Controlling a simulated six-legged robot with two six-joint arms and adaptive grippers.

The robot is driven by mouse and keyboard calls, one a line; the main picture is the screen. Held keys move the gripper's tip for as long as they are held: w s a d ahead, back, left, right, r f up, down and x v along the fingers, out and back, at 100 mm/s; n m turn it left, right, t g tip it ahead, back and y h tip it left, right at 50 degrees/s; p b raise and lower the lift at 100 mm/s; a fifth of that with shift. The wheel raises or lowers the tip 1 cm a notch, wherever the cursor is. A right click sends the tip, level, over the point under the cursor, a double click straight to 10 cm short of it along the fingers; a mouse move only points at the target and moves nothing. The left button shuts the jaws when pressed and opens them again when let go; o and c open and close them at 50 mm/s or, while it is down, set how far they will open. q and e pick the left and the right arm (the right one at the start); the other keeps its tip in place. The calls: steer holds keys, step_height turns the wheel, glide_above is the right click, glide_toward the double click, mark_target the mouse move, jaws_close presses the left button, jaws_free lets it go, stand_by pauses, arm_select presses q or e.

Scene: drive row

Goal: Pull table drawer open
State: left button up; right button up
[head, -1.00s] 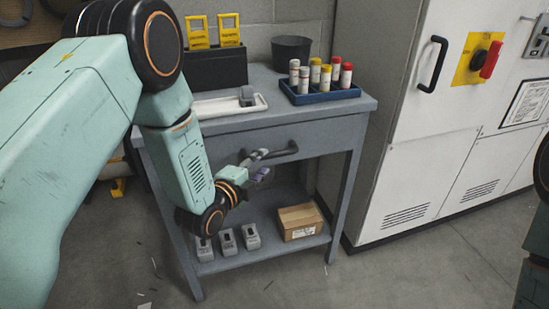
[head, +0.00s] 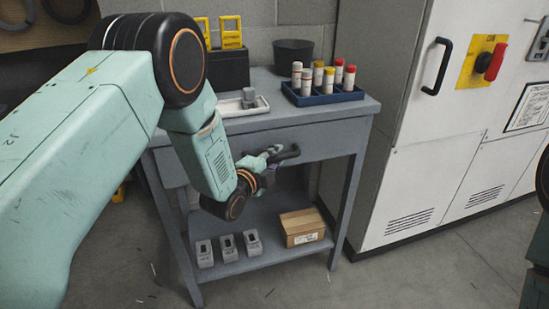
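The grey table (head: 345,112) stands in the middle of the head view. Its drawer (head: 325,140) looks closed, with its front in line with the table frame. A dark bar handle (head: 290,154) sits on the drawer front. My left gripper (head: 268,158) is at the left part of the handle, with one finger showing at the bar. My wrist and the handle hide the other finger, so I cannot tell whether it grips the bar. My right gripper is out of view; only part of my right arm shows at the right edge.
On the table top are a blue rack (head: 325,98) of capped tubes, a dark pot (head: 292,56) and a white tray (head: 232,113). The lower shelf holds a cardboard box (head: 302,228) and several grey blocks (head: 228,247). A white cabinet (head: 425,175) stands at the right.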

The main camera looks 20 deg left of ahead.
arm_select(q)
jaws_close()
steer(key=shift+s+d, duration=0.1)
steer(key=shift+d, duration=0.05)
stand_by(0.4)
